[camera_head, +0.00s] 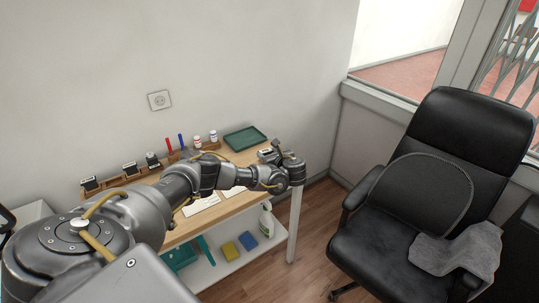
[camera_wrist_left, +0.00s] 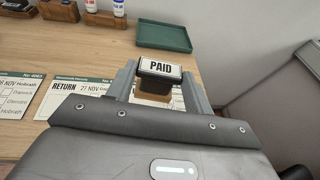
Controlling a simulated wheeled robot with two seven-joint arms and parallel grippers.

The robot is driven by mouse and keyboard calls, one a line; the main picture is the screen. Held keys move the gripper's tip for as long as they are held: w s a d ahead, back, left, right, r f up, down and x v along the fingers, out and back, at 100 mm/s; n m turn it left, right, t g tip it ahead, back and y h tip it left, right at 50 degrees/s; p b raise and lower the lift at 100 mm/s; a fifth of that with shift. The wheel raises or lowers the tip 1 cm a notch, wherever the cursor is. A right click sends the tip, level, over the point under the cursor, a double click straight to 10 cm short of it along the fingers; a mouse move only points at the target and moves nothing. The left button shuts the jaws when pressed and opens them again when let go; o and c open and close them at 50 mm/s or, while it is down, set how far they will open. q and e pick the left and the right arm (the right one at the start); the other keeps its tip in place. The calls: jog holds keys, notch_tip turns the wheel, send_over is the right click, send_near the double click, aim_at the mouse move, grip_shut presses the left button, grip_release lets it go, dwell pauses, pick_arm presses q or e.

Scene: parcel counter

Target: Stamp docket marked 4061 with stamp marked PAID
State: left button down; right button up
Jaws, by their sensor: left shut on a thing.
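My left gripper (camera_wrist_left: 160,82) is shut on the PAID stamp (camera_wrist_left: 160,68), a block with a black-framed white label and a tan lower part. In the head view the left gripper (camera_head: 270,156) is over the right end of the wooden counter, largely hidden by my arm. Another docket (camera_wrist_left: 14,88) lies further left. The stamp's underside and any contact with paper are hidden. My right gripper is out of view.
A green tray (camera_head: 245,139) lies at the counter's back right. Small bottles (camera_head: 197,141), red and blue pens and several stamps (camera_head: 129,168) stand along the back. A black office chair (camera_head: 430,190) stands to the right. A lower shelf holds coloured items.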

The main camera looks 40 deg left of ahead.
pick_arm(q)
jog(key=shift+f+b, duration=2.4)
jog(key=shift+b, duration=0.45)
jog(key=shift+p, duration=0.4)
jog(key=shift+f, duration=0.15)
jog(key=shift+f, duration=0.1)
jog(key=shift+s+f, duration=0.1)
jog(key=shift+f, duration=0.3)
notch_tip(320, 180, up, 6)
jog(key=p, duration=0.7)
jog(key=shift+d, duration=0.1)
